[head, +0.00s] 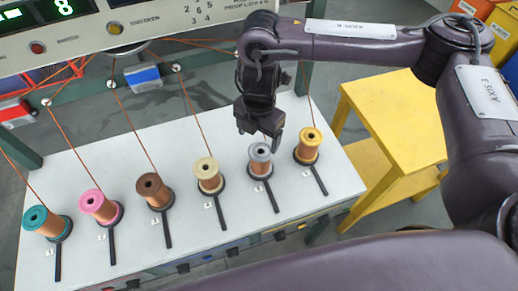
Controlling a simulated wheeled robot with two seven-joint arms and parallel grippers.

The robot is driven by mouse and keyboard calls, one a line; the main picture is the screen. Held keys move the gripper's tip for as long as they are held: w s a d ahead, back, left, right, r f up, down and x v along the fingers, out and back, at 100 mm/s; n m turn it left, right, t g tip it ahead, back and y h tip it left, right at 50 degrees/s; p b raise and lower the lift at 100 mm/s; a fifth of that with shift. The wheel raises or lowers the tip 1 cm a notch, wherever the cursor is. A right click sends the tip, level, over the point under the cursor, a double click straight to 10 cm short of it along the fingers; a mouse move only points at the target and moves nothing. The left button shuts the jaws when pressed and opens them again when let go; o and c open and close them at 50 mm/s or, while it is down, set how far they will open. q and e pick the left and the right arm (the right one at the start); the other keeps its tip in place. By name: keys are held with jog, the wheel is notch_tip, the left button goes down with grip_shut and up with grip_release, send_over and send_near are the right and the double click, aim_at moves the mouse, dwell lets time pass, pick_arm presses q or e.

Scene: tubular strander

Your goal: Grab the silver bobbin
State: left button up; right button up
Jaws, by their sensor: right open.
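The silver bobbin (260,160), grey at the top with copper wire wound on it, stands upright on a dark holder on the white table. It is between the cream bobbin (208,175) and the yellow bobbin (307,146). My right gripper (260,138) points down just above and behind the silver bobbin in the picture. It is open and seems empty; I cannot tell whether its fingers touch the bobbin. My left gripper is not in view.
Teal (41,221), pink (100,206) and brown (154,191) bobbins stand in the same row on the white table (190,245). Thin copper wires run up from the bobbins to the machine panel (130,30). A yellow stand (385,115) is at the right.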

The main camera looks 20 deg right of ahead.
aim_at(261, 151)
jog(key=f, duration=0.7)
jog(key=shift+s+d+f, duration=0.15)
jog(key=shift+d, duration=0.15)
jog(key=c, duration=1.4)
jog(key=shift+c, duration=0.5)
jog(key=shift+r, duration=0.2)
